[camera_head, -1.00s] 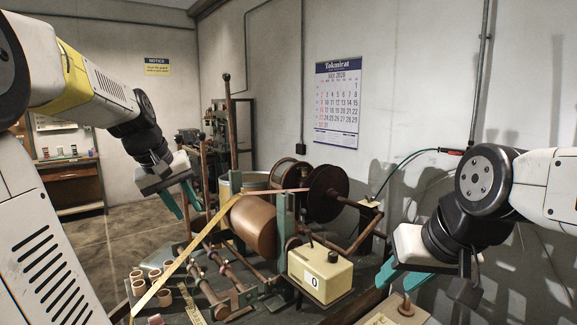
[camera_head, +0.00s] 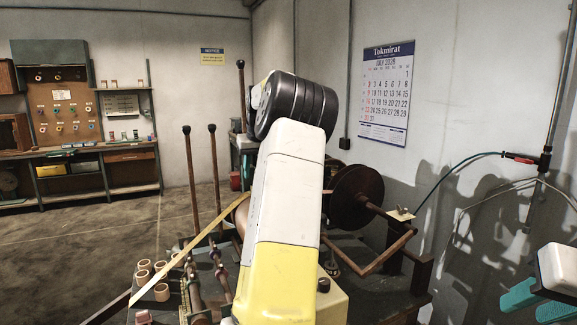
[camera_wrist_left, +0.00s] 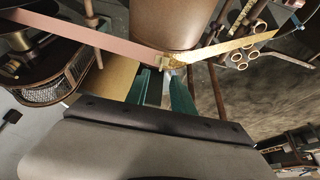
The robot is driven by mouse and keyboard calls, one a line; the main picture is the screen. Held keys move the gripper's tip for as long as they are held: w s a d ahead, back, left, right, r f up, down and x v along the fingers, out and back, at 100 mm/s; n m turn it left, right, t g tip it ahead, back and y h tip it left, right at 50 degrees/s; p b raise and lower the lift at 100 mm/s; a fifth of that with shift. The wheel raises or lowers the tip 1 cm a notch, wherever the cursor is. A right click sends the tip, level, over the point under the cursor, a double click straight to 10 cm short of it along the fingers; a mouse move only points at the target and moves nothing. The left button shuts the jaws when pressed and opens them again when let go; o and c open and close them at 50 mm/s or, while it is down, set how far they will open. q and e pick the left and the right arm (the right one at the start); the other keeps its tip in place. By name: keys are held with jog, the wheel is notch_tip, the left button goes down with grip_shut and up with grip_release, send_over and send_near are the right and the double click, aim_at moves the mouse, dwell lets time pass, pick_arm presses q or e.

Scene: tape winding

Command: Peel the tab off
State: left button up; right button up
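In the left wrist view, a pink tape (camera_wrist_left: 95,36) and a yellow strip (camera_wrist_left: 228,46) meet at a small yellowish tab (camera_wrist_left: 172,60) on the brown roll (camera_wrist_left: 165,22). My left gripper (camera_wrist_left: 164,78) has its two teal fingers apart, with the tips just below the tab. Whether they touch it I cannot tell. In the head view my left arm covers the left gripper, the tab and most of the roll. The yellow strip (camera_head: 180,259) shows left of the arm. My right gripper (camera_head: 537,302) is at the right edge, teal fingers apart, empty.
A dark reel (camera_head: 356,198) and a rusty crank frame (camera_head: 385,255) stand right of my left arm. Several small tan rings (camera_head: 160,291) sit at the bench's left. Two upright rods (camera_head: 213,175) rise behind them. A workbench (camera_head: 100,165) stands far left across open floor.

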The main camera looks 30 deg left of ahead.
pick_arm(q)
jog(key=x, duration=0.5)
jog(key=shift+a+f, duration=0.15)
jog(key=shift+f, duration=0.25)
jog(key=shift+c, duration=0.2)
grip_shut()
jog(key=shift+r, duration=0.1)
jog(key=shift+r, duration=2.55)
